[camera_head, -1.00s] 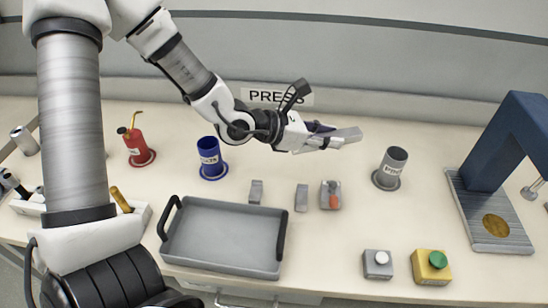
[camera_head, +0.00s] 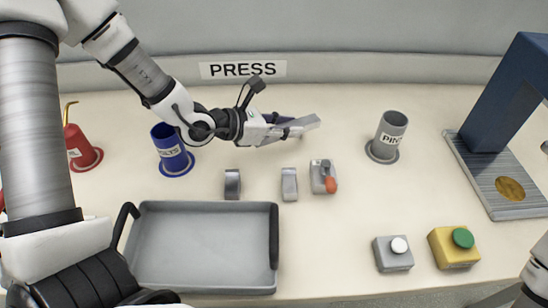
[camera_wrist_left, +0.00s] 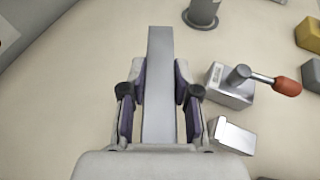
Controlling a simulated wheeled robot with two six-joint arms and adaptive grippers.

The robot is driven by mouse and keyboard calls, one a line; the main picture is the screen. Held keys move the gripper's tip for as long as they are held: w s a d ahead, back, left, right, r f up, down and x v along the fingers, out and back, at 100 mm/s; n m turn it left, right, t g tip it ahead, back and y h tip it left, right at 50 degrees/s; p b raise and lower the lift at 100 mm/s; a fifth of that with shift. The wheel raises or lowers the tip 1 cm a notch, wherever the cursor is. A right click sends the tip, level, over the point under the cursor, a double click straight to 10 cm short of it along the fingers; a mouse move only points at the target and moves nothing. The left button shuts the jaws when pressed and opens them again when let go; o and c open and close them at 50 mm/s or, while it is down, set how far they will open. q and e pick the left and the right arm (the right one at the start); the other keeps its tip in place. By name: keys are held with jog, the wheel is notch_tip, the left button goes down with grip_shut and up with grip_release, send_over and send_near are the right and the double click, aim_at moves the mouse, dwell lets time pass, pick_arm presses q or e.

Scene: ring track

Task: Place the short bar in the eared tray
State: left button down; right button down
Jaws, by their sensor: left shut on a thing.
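My left gripper (camera_head: 288,129) is shut on a flat grey bar (camera_head: 306,123). It holds the bar above the back middle of the table, between the blue cup and the grey cup. In the left wrist view the bar (camera_wrist_left: 158,60) lies lengthwise between the dark finger pads and sticks out beyond them. The grey eared tray (camera_head: 205,285) stands at the front left of the table, with a black handle at each side. It looks empty, and the gripper is behind it and to its right. My right gripper's fingers do not show.
Two small grey supports (camera_head: 232,185) (camera_head: 289,184) and a red-tipped switch (camera_head: 323,177) stand behind the tray. A blue cup (camera_head: 172,150), red can (camera_head: 82,148), grey cup (camera_head: 387,137), button boxes (camera_head: 393,254) (camera_head: 454,247) and blue press (camera_head: 495,115) stand around. The centre front is clear.

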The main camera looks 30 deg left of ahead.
aim_at(287, 154)
pick_arm(q)
notch_tip(287, 154, down, 7)
jog(key=shift+r+b, duration=0.2)
jog(key=shift+b, duration=0.2)
jog(key=c, duration=0.8)
grip_release()
jog(key=shift+f, duration=0.15)
jog(key=shift+c, duration=0.2)
